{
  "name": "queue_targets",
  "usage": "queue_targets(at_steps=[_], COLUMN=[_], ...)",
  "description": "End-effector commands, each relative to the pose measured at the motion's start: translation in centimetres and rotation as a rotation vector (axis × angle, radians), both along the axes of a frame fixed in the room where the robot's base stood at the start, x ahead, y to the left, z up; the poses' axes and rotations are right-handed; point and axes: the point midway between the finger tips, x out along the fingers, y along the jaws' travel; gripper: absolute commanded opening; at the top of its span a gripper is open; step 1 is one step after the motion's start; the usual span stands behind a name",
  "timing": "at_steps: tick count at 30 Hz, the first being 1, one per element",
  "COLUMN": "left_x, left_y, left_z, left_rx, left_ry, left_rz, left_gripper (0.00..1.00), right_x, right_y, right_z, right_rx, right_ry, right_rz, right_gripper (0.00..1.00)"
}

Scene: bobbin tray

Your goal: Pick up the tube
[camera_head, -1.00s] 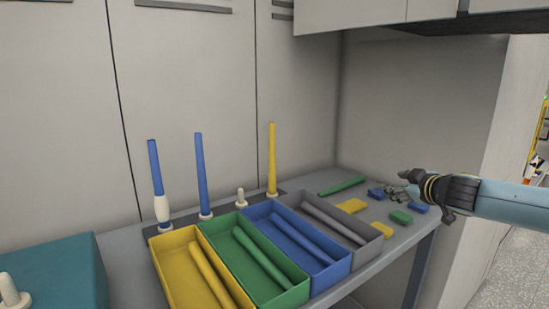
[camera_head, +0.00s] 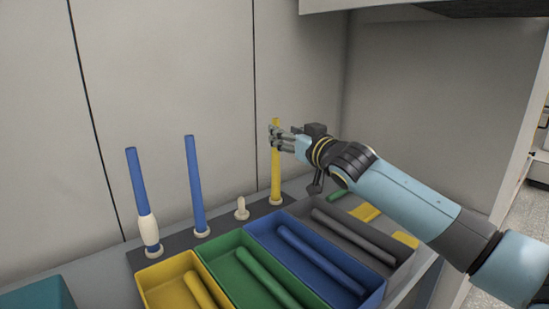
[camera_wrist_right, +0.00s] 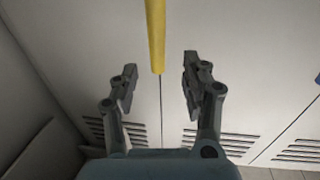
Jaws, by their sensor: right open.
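A yellow tube (camera_head: 276,165) stands upright on a peg at the right end of the dark rack strip (camera_head: 222,229). My right gripper (camera_head: 281,137) is at its upper part, with the fingers open. In the right wrist view the yellow tube (camera_wrist_right: 155,35) comes down between the open fingers (camera_wrist_right: 160,68), with a gap on each side. Two blue tubes stand further left: one (camera_head: 195,185) on its peg, the other (camera_head: 137,180) with a white bobbin (camera_head: 148,230) around its lower part. My left gripper is not in view.
Yellow (camera_head: 150,285), green (camera_head: 212,265), blue (camera_head: 262,245) and grey (camera_head: 402,262) bins stand in front of the rack, each with a tube lying inside. A short bare peg (camera_head: 241,207) stands between tubes. Yellow blocks (camera_head: 364,212) lie at right. The wall is close behind.

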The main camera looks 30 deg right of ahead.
Motion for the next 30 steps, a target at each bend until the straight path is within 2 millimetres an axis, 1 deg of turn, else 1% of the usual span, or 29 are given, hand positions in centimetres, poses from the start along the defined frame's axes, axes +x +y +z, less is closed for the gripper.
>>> queue_targets(at_steps=[2,4,9,12,16,21,22,23,30], left_x=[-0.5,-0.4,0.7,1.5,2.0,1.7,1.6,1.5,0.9], left_y=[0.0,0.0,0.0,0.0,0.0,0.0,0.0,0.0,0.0], left_z=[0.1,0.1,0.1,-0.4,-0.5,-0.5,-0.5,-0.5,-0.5], left_rx=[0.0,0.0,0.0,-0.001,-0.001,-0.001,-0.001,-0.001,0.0], left_ry=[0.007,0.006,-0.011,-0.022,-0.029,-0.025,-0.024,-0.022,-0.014], left_rz=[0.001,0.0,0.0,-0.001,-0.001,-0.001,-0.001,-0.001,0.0], left_gripper=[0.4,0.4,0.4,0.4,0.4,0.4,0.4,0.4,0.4], right_x=[0.6,1.2,3.8,5.1,5.7,5.7,5.7,5.7,5.7], right_y=[-0.1,-0.2,-0.6,-0.7,-0.7,-0.7,-0.7,-0.7,-0.7], right_z=[0.0,-0.1,-0.7,-0.9,-0.8,-0.7,-0.7,-0.7,-0.7], right_rx=[0.001,0.001,0.003,0.002,-0.001,-0.002,-0.002,-0.002,-0.002], right_ry=[0.0,0.001,-0.001,0.0,0.001,0.001,0.001,0.001,0.001], right_rz=[-0.001,-0.001,-0.002,-0.001,0.0,0.0,0.0,0.0,0.0], right_gripper=[0.47,0.47,0.47,0.47,0.47,0.47,0.46,0.42,0.1])
